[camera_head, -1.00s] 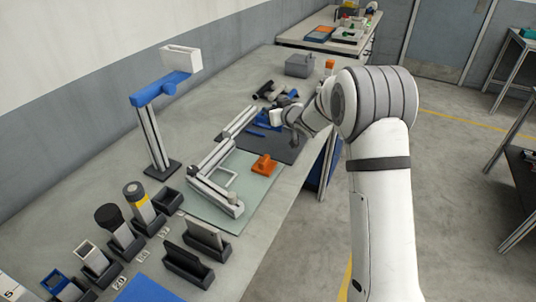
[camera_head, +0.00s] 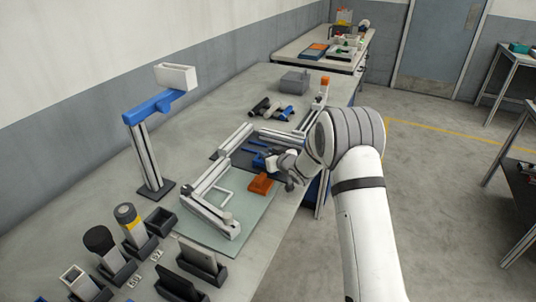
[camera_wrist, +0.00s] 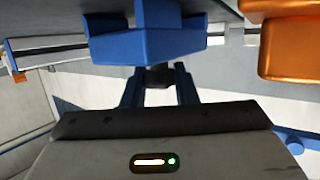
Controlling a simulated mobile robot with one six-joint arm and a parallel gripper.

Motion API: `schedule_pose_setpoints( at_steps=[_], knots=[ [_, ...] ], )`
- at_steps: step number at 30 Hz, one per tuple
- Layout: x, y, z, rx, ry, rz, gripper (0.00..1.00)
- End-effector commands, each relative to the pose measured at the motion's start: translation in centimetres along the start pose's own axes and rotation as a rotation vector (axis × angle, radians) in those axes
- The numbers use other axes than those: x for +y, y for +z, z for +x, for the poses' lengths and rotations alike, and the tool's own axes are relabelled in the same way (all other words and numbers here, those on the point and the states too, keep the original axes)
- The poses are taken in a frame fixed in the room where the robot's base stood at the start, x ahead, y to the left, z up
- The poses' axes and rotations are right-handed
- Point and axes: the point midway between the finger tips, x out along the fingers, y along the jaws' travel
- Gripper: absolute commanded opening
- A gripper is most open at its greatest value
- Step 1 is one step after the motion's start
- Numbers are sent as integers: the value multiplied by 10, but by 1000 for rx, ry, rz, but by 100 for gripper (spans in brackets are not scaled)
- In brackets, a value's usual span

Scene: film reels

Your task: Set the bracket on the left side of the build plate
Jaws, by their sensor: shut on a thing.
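The build plate (camera_head: 245,222) appears to be the pale green sheet on the bench. A white open frame (camera_head: 224,197) and an orange block (camera_head: 261,184) lie on it; the orange block also shows at the upper right of the wrist view (camera_wrist: 292,45). My gripper (camera_wrist: 158,75) is shut on a blue part (camera_wrist: 147,44), which may be the bracket. The fingers look blue, and the blue part hides their tips. In the head view my wrist is just beyond the orange block, and the held part is hard to separate from blue pieces behind it.
A grey rail (camera_head: 210,200) runs along the plate's left side. A dark mat (camera_head: 246,161) lies beyond the plate. Holders with tools, including a yellow-banded roll (camera_head: 129,221), stand at the near left. A blue-armed stand (camera_head: 146,150) rises behind. A grey box (camera_head: 294,82) sits farther back.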

Motion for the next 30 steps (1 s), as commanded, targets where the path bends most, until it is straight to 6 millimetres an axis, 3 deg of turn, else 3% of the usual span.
schedule_pose_setpoints(
  at_steps=[8,9,16,26,30],
  knots=[
    [0,2,1,2,-1,-1,0],
    [-1,1,1,0,-1,-1,29],
    [-1,1,1,0,-1,-1,48],
    [-1,-3,-1,0,-1,-1,48],
    [-1,-1,-22,0,0,-1,48]
  ],
)
